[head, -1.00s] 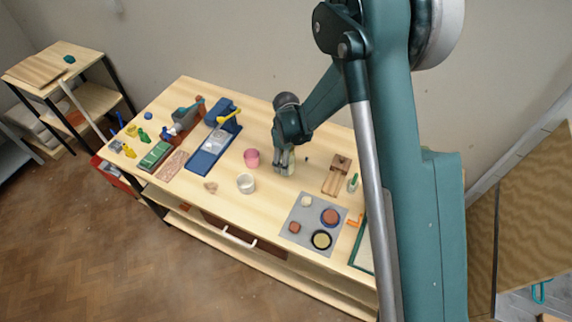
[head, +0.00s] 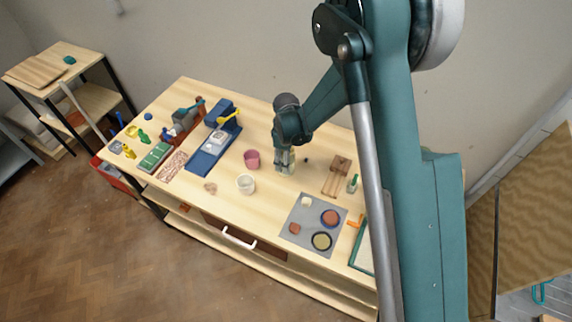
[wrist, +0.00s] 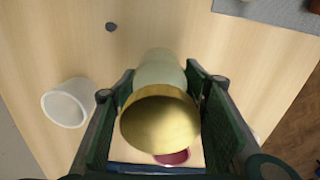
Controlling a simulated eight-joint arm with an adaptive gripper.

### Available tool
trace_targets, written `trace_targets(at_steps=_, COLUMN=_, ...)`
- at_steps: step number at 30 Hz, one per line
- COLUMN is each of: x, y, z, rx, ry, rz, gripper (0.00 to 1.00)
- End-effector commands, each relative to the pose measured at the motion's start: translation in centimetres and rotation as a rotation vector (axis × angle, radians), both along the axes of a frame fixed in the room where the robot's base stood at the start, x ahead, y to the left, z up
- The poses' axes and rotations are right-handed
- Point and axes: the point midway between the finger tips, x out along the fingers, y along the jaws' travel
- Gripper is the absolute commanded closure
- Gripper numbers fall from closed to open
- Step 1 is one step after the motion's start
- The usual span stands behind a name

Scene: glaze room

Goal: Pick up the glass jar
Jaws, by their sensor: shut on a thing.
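The glass jar (wrist: 158,70) has a pale, see-through body and a gold lid (wrist: 160,122). In the wrist view it stands between the two dark green fingers of my gripper (wrist: 165,88), which press on its sides. In the head view my gripper (head: 285,153) points down over the middle of the workbench (head: 232,215), with the jar (head: 286,168) partly hidden by the fingers. I cannot tell whether the jar's base touches the bench.
A pink cup (head: 252,159) and a white cup (head: 245,184) stand close to the left of the jar. A blue scale (head: 212,148) is farther left. A wooden block (head: 340,164) and a grey mat (head: 300,238) with several small items lie to the right.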

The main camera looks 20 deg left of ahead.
Motion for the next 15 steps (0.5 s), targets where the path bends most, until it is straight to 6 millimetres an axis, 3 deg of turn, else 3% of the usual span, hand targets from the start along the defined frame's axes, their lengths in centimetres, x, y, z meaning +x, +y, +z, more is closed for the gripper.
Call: trace_targets(at_steps=15, x=0.0, y=0.0, z=1.7, rx=0.000, ry=0.000, rz=0.000, gripper=0.81)
